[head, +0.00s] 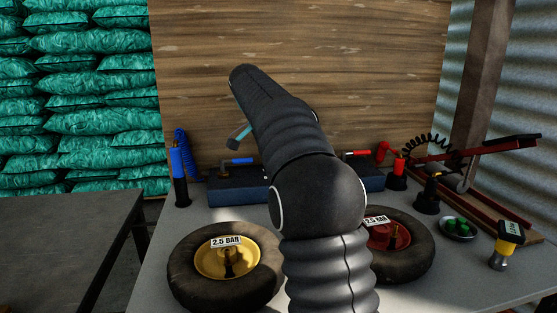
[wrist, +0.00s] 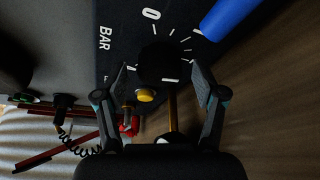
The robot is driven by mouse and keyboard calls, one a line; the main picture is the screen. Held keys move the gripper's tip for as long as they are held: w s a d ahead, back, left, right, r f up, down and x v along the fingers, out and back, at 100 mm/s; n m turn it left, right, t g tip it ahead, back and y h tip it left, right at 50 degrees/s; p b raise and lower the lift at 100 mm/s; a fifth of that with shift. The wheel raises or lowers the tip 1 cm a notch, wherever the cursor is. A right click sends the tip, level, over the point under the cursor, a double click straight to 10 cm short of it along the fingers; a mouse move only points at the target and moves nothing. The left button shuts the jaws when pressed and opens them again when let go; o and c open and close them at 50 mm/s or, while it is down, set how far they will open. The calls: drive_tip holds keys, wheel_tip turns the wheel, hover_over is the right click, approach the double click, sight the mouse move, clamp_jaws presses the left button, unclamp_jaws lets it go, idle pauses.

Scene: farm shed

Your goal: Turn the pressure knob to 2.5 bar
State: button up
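In the wrist view a round black knob (wrist: 158,62) sits on a dark panel (wrist: 116,22) with white dial ticks, a "0" and the word "BAR". My gripper (wrist: 161,72) is open, its fingertips on either side of the knob. The fingers look apart from it, but contact is hard to judge. The knob's pointer and setting are too dark to read. In the head view the blue regulator unit (head: 232,195) stands at the back of the bench; my arm hides its middle and the knob. A sliver of my gripper (head: 238,133) shows left of the arm.
Wheels with "2.5 BAR" labels lie front left (head: 258,277) and right (head: 415,258). A blue handle (head: 237,161) and a red handle (head: 357,153) top the unit. A gauge (head: 509,235) stands far right.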

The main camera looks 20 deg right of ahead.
drive_tip(key=v, duration=0.5)
drive_tip(key=shift+a, duration=0.4)
drive_tip(key=s+a, duration=0.1)
drive_tip(key=a, duration=0.6)
drive_tip(key=s+a, duration=0.1)
drive_tip(key=a, duration=0.3)
drive_tip(key=shift+s, duration=0.35)
